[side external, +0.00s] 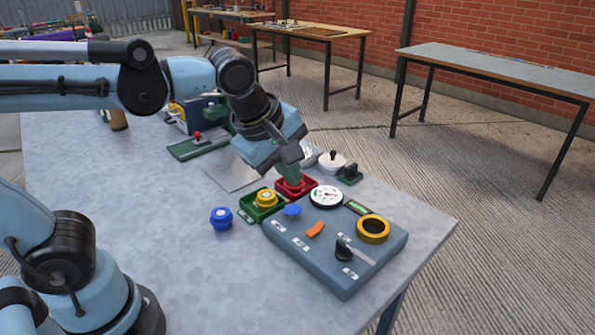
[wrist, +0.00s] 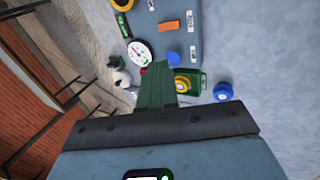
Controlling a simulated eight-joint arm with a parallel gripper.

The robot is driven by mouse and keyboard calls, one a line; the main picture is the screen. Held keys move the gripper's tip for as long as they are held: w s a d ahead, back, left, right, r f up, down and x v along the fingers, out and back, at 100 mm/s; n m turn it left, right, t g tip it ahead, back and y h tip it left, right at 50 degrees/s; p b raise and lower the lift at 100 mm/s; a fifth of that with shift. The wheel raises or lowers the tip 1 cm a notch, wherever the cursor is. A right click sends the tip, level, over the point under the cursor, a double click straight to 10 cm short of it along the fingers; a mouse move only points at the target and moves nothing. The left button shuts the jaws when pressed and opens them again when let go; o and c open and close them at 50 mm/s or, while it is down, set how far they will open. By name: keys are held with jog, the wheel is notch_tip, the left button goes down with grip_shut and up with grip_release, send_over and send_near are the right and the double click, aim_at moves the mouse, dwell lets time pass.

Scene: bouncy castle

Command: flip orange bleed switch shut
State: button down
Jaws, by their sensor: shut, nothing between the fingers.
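The orange bleed switch (side external: 316,229) is a small orange lever near the middle of the blue-grey panel (side external: 330,265). It also shows in the wrist view (wrist: 169,25) on the panel, near the top. My gripper (side external: 290,178) is shut and empty, pointing down by the red tray behind the panel, away from the orange switch. In the wrist view its green fingers (wrist: 157,88) are together and hide part of the red tray.
The panel also bears a white gauge (side external: 326,197), a yellow ring (side external: 373,229), a black-handled lever (side external: 344,250) and a blue knob (side external: 292,210). A green tray (side external: 252,211) holds a yellow knob. A blue knob (side external: 221,218) stands left.

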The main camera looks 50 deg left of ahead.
jog(key=shift+d, duration=0.1)
dwell(0.4)
send_over(316, 230)
jog(key=shift+s+f, duration=0.15)
jog(key=shift+f, duration=3)
jog(key=shift+s+f, duration=0.15)
jog(key=shift+f, duration=2.95)
jog(key=shift+w+f+g, duration=0.25)
jog(key=shift+w+g, duration=0.05)
jog(key=shift+g, duration=0.2)
jog(key=shift+s, duration=0.1)
